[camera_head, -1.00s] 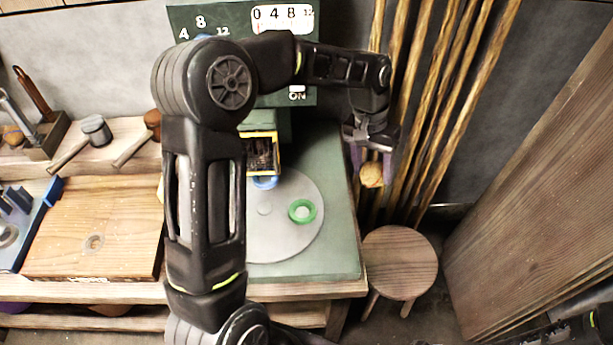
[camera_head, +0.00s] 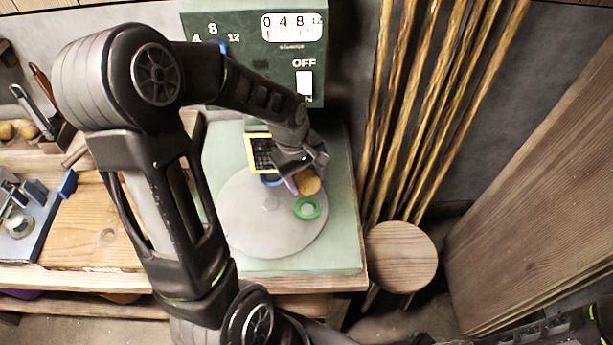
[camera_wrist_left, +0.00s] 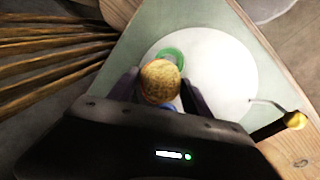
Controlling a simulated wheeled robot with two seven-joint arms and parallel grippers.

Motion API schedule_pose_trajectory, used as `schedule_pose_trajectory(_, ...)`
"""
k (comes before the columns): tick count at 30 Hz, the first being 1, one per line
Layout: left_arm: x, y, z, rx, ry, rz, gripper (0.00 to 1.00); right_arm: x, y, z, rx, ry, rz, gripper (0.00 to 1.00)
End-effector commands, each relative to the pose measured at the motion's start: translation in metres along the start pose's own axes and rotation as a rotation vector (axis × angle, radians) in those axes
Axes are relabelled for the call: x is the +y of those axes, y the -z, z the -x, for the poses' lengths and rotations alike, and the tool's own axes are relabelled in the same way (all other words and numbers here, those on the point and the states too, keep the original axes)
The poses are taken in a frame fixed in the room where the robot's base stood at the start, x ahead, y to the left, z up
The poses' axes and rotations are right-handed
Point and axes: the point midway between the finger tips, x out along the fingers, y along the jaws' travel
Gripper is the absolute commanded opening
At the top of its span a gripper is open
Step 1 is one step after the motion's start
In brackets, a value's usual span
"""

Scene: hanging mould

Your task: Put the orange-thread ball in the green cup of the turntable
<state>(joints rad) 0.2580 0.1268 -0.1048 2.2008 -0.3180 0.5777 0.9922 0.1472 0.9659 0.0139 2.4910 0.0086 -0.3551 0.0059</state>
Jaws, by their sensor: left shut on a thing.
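My left gripper (camera_head: 298,184) is shut on a tan-orange ball (camera_head: 308,182) and holds it above the turntable. The ball also shows between the fingers in the left wrist view (camera_wrist_left: 159,82). The green cup (camera_head: 307,208) sits on the right part of the round grey turntable (camera_head: 262,225). In the head view the ball appears just behind the cup. In the left wrist view the cup (camera_wrist_left: 171,55) shows just past the ball, which hides part of it. A blue cup (camera_head: 271,180) shows partly behind the gripper. My right gripper is not in view.
A green machine (camera_head: 255,50) with dials and an ON/OFF switch stands behind the turntable. A yellow-framed grid (camera_head: 259,150) is close to my gripper.

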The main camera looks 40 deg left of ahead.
Motion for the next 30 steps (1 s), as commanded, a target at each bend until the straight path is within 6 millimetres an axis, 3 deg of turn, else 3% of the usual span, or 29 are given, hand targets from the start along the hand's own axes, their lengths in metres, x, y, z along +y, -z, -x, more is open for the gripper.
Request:
schedule_pose_trajectory(8, -0.002, 0.0, -0.013, 0.0, 0.0, -0.002, 0.11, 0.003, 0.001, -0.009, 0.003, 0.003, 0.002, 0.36)
schedule_pose_trajectory(21, -0.012, 0.0, -0.065, 0.0, 0.0, -0.003, 0.11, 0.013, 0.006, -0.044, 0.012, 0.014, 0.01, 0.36)
schedule_pose_trajectory(30, -0.015, 0.0, -0.082, 0.0, 0.0, -0.002, 0.11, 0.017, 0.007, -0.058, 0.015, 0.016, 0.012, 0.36)
